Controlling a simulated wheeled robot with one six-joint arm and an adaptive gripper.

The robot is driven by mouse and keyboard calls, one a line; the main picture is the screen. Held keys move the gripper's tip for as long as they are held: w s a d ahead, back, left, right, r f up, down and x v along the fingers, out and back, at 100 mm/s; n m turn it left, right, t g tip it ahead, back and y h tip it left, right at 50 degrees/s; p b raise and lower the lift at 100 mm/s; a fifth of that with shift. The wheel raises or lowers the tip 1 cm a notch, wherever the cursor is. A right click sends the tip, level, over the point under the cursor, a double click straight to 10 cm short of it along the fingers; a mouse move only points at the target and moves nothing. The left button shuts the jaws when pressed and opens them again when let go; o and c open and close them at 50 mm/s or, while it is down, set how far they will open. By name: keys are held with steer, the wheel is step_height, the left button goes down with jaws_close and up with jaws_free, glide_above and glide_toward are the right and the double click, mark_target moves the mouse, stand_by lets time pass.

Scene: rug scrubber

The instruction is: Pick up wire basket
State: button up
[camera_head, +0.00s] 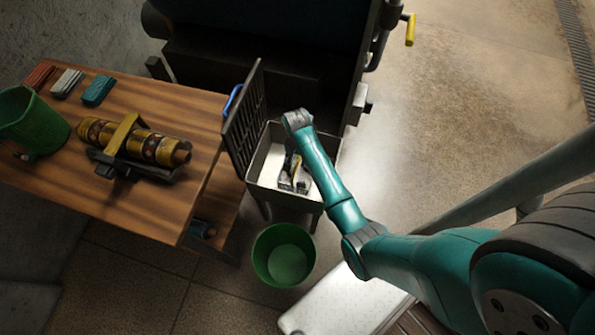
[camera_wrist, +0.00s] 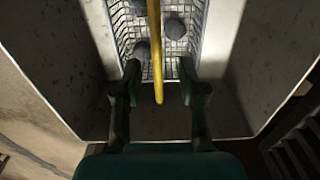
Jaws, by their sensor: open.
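The wire basket (camera_wrist: 172,46) is a grey mesh basket with a yellow handle (camera_wrist: 156,60), and it sits inside a pale, deep-sided basin (camera_head: 263,160). Several grey, rounded lumps lie in it. My gripper (camera_wrist: 159,68) is open and points down into the basin. Its fingers are on either side of the yellow handle in the wrist view, with a gap on each side. I cannot tell whether the fingertips are level with the handle. In the head view my gripper (camera_head: 293,183) and arm hide most of the basket.
A dark slatted panel (camera_head: 243,118) stands upright at the basin's left edge. Another green bucket (camera_head: 284,256) stands on the floor before the basin. Open floor lies right.

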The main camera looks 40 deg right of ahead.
mark_target(298, 162)
steer(key=shift+s+f, duration=0.1)
steer(key=shift+f, duration=1.8)
jaws_close()
